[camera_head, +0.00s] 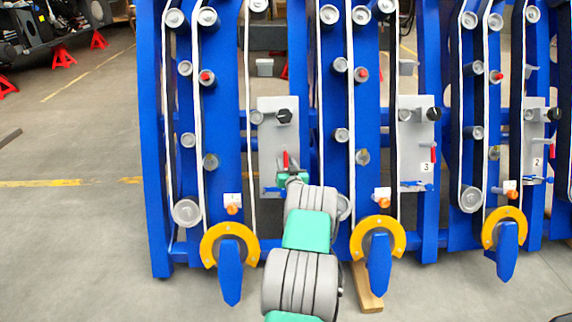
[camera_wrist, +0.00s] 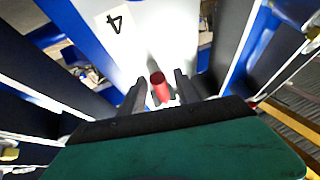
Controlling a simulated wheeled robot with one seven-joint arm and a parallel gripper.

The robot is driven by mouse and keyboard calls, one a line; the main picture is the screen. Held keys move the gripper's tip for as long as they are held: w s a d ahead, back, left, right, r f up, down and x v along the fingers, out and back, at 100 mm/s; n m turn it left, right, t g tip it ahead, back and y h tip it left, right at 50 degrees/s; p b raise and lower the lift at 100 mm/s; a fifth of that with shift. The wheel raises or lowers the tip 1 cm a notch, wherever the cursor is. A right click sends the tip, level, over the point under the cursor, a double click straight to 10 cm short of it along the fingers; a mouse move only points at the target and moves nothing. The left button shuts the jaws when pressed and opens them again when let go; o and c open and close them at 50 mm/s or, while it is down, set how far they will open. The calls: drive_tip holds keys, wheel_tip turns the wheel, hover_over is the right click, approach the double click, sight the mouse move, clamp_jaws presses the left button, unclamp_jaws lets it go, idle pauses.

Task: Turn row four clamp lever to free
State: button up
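The row four panel is a light grey plate (camera_head: 268,130) on the leftmost blue frame; in the wrist view its face carries a "4" (camera_wrist: 115,22). The red clamp lever (camera_head: 285,159) stands near upright low on this plate. In the wrist view the red lever (camera_wrist: 160,87) lies between the two dark fingers of my gripper (camera_wrist: 161,80), with a visible gap on each side. My gripper (camera_head: 291,178) also shows at the lower part of the plate in the head view, partly hidden by my arm. The lever's base is hard to see.
A black knob (camera_head: 284,116) sits above the lever. Panels marked 3 (camera_head: 415,140) and 2 (camera_head: 535,138) stand to the right with their own red levers. Yellow half rings (camera_head: 212,240) with blue handles project low in front. Open floor lies left.

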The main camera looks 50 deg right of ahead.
clamp_jaws()
idle(1.3)
